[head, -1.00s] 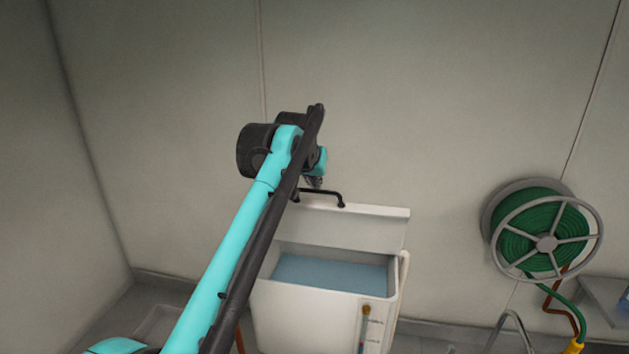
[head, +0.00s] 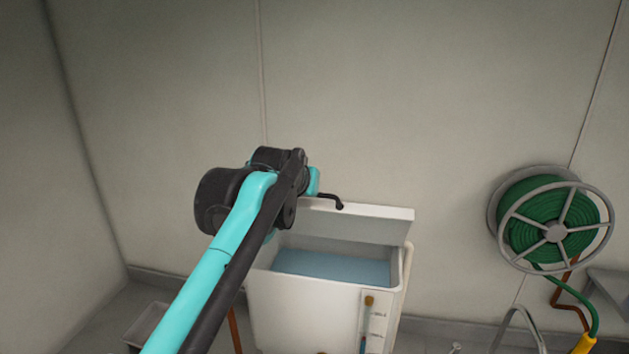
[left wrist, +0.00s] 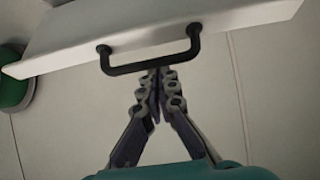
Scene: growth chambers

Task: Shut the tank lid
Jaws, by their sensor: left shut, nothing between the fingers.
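The white tank (head: 300,315) stands against the back wall, with blue water (head: 335,267) visible inside. Its white lid (head: 365,224) is open, raised along the tank's back side. A black bar handle (head: 334,200) sticks out from the lid's upper edge, and its left part is hidden behind my arm. In the left wrist view the lid (left wrist: 170,32) and the whole handle (left wrist: 150,67) show at the top. My left gripper (left wrist: 156,78) is shut and empty, its fingertips right by the middle of the handle bar. I cannot tell whether they touch. In the head view my wrist hides the fingers.
A green hose reel (head: 550,220) hangs on the wall to the right, with a grey shelf (head: 610,295) near it. A level gauge (head: 366,322) is on the tank's front. A grey tray (head: 148,322) lies low at the left. The wall above the lid is bare.

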